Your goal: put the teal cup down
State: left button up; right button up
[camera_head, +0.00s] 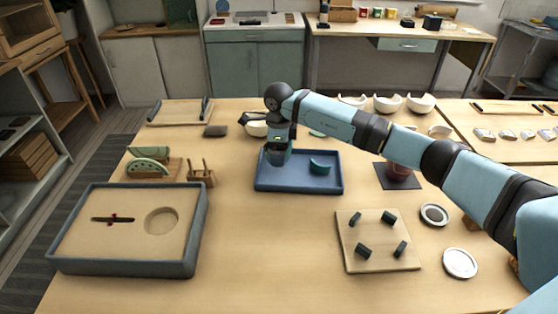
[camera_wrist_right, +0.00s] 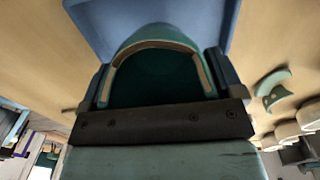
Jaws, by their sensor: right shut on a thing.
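My right gripper (camera_head: 279,143) comes in from the right and is over the left part of the blue tray (camera_head: 315,187). It is shut on the teal cup (camera_wrist_right: 155,50), which shows between its fingers in the wrist view with a pale broken edge and a dark hollow. In the head view the cup (camera_head: 277,158) is partly hidden by the gripper, and I cannot tell whether it touches the tray. A curved teal shard (camera_head: 321,168) lies in the tray to the right of the cup. My left gripper is not in view.
A grey-rimmed sand tray (camera_head: 80,263) stands at the front left. A wooden board (camera_head: 375,228) with several dark pegs is at the right. A dark mat (camera_head: 397,183) with a reddish cup is behind it. Pale bowls (camera_head: 388,103) stand at the back. The front middle table is clear.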

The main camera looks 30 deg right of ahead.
jog(key=shift+f, duration=1.95)
jog(key=shift+f, duration=0.1)
jog(key=o, duration=0.6)
jog(key=shift+o, duration=0.2)
notch_tip(320, 180, up, 12)
